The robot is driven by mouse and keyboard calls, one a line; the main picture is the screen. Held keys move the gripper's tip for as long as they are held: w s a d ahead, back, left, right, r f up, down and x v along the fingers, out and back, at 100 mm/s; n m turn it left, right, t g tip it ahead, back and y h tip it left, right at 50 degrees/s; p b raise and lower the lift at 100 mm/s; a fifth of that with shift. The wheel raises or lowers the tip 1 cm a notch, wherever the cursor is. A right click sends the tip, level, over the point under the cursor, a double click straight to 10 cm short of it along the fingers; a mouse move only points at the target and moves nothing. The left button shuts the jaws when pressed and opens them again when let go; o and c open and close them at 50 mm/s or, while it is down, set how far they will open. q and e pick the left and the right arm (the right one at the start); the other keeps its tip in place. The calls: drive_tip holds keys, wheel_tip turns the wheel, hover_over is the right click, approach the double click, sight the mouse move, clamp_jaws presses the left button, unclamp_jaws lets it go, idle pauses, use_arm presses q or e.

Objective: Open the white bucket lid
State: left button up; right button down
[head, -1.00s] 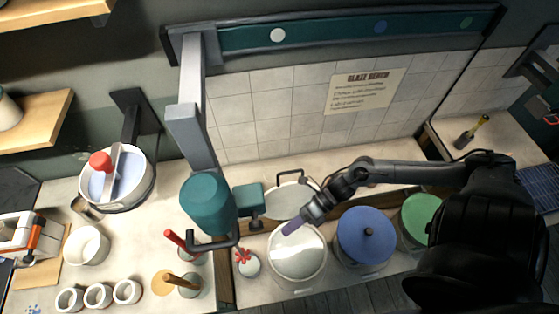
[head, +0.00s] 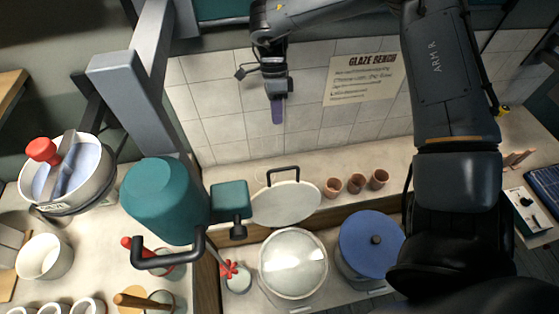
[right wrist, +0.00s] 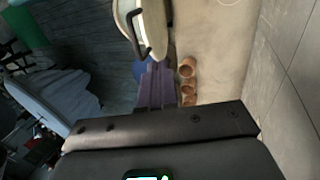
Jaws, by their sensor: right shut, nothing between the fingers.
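The white bucket (head: 266,274) stands at the lower middle of the head view, its round top open on a glossy pale surface. Its white lid (head: 285,208), with a black loop handle (head: 283,172), is swung back behind the bucket, handle side towards the wall. The lid also shows at the top of the right wrist view (right wrist: 153,22). My right gripper (head: 278,113) has purple fingers, shut and empty. It hangs apart from the lid, above it in the head view, before the tiled wall. The fingers show in the right wrist view (right wrist: 157,84). My left gripper is out of view.
A blue-lidded bucket (head: 365,250) stands right of the white one. Three terracotta cups (head: 356,184) stand behind it. A teal machine (head: 165,200) on a grey post is at left. A small pot with a red flower-shaped knob (head: 237,280) is beside the bucket.

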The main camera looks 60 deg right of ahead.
use_arm(q)
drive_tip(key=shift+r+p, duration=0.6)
drive_tip(key=shift+p, duration=0.25)
use_arm(e)
drive_tip(key=s+a+f, duration=0.4)
drive_tip(key=a+f, duration=0.2)
drive_tip(key=f, duration=0.4)
drive_tip(key=shift+s, duration=0.25)
drive_tip(key=shift+a+r, duration=0.1)
